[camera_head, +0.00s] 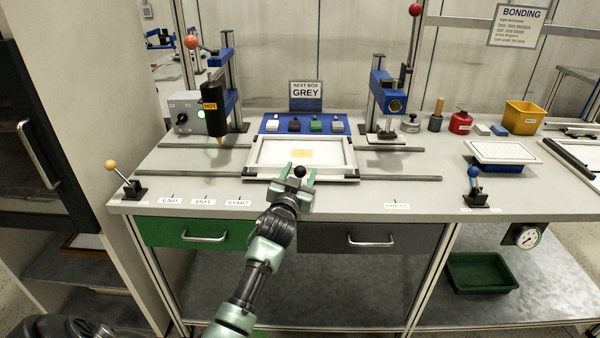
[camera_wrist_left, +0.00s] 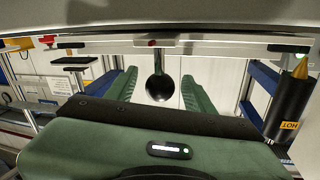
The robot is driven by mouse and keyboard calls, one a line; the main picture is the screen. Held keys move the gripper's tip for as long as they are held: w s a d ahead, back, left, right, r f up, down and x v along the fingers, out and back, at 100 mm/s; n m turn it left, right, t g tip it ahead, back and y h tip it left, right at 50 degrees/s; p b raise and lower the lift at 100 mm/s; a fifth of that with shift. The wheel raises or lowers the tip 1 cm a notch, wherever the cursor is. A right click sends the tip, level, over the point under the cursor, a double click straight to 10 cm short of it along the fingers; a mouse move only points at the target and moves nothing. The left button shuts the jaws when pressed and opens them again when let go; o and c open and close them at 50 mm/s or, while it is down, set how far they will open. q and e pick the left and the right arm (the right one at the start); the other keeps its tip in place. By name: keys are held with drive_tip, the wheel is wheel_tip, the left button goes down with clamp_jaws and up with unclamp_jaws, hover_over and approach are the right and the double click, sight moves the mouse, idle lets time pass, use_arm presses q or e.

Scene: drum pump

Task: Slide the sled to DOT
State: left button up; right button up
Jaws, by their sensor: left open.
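The sled (camera_head: 258,165) is a white frame on two grey rails, holding a small orange-tan piece (camera_head: 302,153). It stands right of the START label (camera_head: 238,202); the DOT label (camera_head: 203,202) is further left, beside the END label (camera_head: 170,202). My left gripper (camera_head: 297,177) is at the sled's front edge, open, with the black ball knob (camera_head: 299,171) between its fingers. In the left wrist view the knob (camera_wrist_left: 159,88) sits between the two green fingers, with gaps on both sides. My right gripper is not in view.
A black dispenser marked HOT (camera_head: 211,108) hangs over the rails at left. A blue press (camera_head: 387,98) stands at right, behind the rails. Ball-topped levers stand at the front left (camera_head: 124,177) and front right (camera_head: 473,183). The rails left of the sled look clear.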

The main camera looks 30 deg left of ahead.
use_arm(q)
drive_tip(key=shift+w, duration=0.2)
clamp_jaws()
idle(1.4)
